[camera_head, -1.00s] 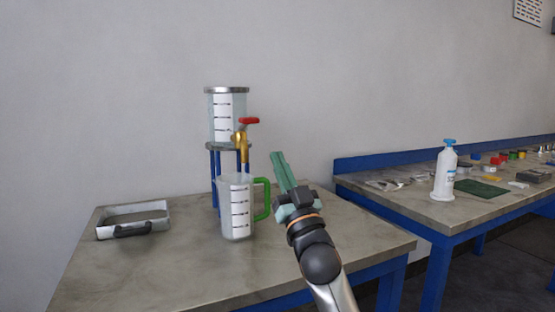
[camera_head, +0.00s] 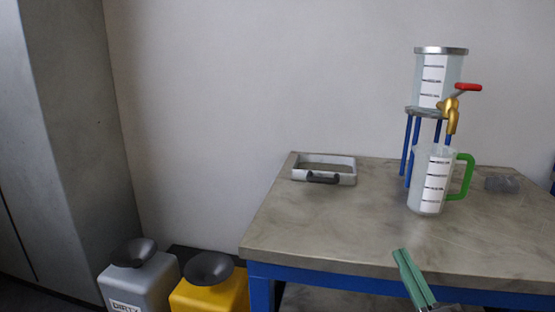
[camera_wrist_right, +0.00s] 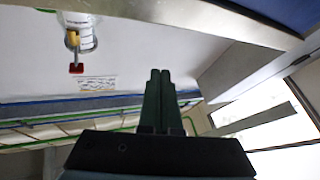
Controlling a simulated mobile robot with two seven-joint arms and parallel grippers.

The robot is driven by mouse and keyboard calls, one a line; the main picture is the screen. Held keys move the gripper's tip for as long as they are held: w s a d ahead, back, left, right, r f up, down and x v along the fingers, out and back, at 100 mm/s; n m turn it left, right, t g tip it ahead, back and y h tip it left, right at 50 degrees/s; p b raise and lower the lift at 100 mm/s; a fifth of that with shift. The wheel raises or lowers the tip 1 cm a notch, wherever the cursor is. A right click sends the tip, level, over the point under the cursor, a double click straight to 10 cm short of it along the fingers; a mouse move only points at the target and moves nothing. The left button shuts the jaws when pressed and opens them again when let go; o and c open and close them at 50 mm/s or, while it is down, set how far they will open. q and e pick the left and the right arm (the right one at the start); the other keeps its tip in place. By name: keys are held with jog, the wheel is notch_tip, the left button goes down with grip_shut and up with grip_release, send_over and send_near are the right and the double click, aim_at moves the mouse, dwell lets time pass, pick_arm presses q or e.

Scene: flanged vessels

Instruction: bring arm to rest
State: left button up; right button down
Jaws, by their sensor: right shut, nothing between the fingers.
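My right gripper (camera_head: 402,254) is at the bottom of the head view, in front of the table's front edge. Its green fingers are shut together with nothing between them, and they also show closed in the right wrist view (camera_wrist_right: 160,75). It is well apart from the jug (camera_head: 432,180) with the green handle, which stands upright on the table (camera_head: 330,225). My left gripper is not in view.
A clear vessel (camera_head: 432,80) with a brass tap (camera_head: 452,112) and red lever stands on blue legs behind the jug. A tray (camera_head: 324,169) with a dark handle lies at the table's back left. A grey container (camera_head: 140,285) and a yellow one (camera_head: 212,290) with funnels stand left of the table.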

jog(key=s+a+f+g+y+p, duration=0.1)
jog(key=s+a+f, duration=0.25)
jog(key=s, duration=0.25)
jog(key=s+a+f+g+y, duration=0.1)
jog(key=s+a+f, duration=0.2)
jog(key=s+a, duration=0.2)
pick_arm(q)
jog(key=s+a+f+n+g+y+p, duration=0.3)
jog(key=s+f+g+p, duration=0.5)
jog(key=p, duration=1.5)
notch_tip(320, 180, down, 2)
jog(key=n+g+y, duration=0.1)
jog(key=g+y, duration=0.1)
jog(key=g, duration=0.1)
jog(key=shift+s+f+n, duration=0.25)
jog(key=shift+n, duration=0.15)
pick_arm(e)
jog(key=s+d+f+m+g+h, duration=0.3)
jog(key=s+f+g+h, duration=0.1)
jog(key=s+f+g, duration=0.4)
notch_tip(320, 180, down, 3)
jog(key=g, duration=0.3)
jog(key=shift+s+d+r+m+h, duration=0.15)
jog(key=shift+m+h, duration=0.15)
jog(key=shift+m, duration=0.1)
